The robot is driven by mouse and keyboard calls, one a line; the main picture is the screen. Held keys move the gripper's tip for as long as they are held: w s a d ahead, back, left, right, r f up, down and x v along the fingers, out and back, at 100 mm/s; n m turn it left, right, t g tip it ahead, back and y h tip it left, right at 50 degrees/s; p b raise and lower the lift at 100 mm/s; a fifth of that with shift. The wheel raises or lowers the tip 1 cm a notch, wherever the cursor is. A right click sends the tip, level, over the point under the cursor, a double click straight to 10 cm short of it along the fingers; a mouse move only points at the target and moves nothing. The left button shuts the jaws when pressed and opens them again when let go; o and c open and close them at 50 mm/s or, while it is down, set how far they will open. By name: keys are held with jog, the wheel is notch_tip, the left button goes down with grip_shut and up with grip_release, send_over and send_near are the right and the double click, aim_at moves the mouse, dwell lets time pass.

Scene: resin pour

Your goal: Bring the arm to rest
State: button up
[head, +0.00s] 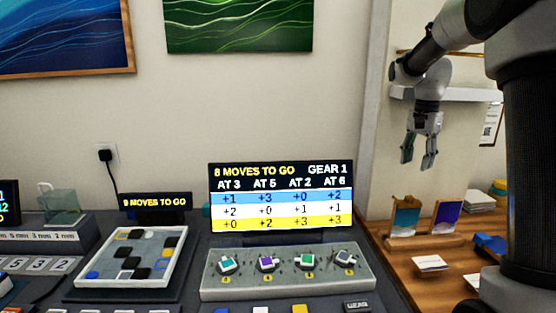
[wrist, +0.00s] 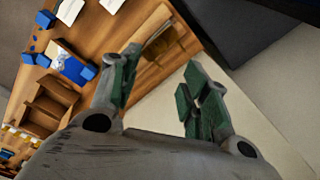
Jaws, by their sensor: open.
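My gripper (head: 420,152) hangs at the upper right in the head view, pointing down. It is open and empty, with its fingers apart in the air above the wooden desk (head: 453,254). In the wrist view the two green-padded fingers of my gripper (wrist: 158,92) are spread, with nothing between them. My arm comes down from the upper right and is folded at the wrist.
A wall shelf (head: 455,93) is close behind my gripper. Two small framed pictures (head: 405,216) stand on the desk below. At the left, a dark bench holds a scoreboard (head: 281,197), a panel of dials (head: 288,271) and a grid board (head: 132,256).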

jog(key=s+a+n+t, duration=0.1)
jog(key=s+n, duration=0.3)
jog(key=s, duration=0.6)
jog(key=s+a+r+n+t, duration=0.1)
jog(key=s+a+n, duration=0.2)
jog(key=s, duration=0.8)
jog(key=s+a+n+t, duration=0.2)
jog(key=s+a+n, duration=0.1)
jog(key=s, duration=0.7)
jog(key=shift+s+a+r+n, duration=0.15)
jog(key=shift+r+n, duration=0.1)
jog(key=shift+n, duration=0.55)
